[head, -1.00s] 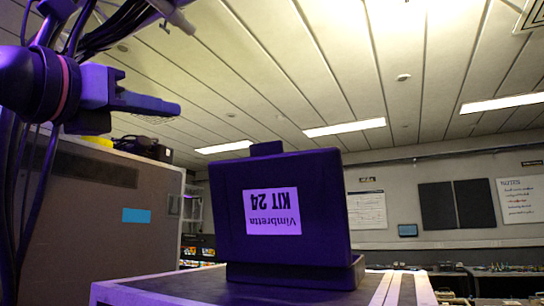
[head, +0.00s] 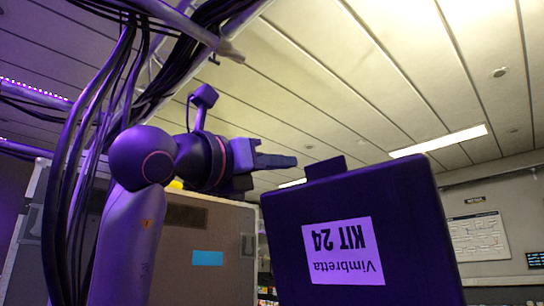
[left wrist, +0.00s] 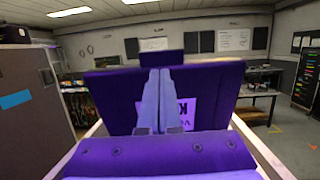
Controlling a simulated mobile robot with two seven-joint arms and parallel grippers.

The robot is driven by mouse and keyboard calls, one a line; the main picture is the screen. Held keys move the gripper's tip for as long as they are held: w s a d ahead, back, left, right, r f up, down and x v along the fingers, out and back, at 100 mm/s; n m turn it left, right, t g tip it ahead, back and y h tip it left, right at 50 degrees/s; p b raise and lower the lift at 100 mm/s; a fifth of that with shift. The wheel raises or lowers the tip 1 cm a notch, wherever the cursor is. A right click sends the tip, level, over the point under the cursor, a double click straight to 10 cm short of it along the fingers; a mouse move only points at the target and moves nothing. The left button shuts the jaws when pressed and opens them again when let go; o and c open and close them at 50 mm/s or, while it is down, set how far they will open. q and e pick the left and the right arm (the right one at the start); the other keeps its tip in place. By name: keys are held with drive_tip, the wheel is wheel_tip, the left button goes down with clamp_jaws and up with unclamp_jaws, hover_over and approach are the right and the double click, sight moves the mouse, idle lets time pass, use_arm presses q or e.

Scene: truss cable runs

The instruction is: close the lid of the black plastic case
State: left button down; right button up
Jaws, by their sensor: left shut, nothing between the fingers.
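The black plastic case's lid (head: 362,230) stands upright, tinted purple by the light. It bears a white label reading "Vimbretta KIT 24" upside down and a tab on its top edge. It also shows in the left wrist view (left wrist: 110,100), behind my fingers. The case's base is out of the head view, and I cannot make it out in the left wrist view. My left gripper (head: 292,161) is shut and empty, pointing right, up near the lid's top left corner. Its closed fingers (left wrist: 160,75) overlap the lid in the left wrist view. My right gripper is not seen.
Dark cables and truss tubes (head: 190,25) hang at the upper left, close to my left arm. A large brown case (head: 185,275) with a blue sticker (head: 207,258) stands left of the lid. A bench (left wrist: 258,105) stands at the right in the left wrist view.

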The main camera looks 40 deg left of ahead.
sight(322, 163)
use_arm(q)
drive_tip(key=p+x, duration=0.2)
drive_tip(key=x, duration=0.6)
drive_tip(key=shift+w+r, duration=0.1)
drive_tip(key=shift+w, duration=0.4)
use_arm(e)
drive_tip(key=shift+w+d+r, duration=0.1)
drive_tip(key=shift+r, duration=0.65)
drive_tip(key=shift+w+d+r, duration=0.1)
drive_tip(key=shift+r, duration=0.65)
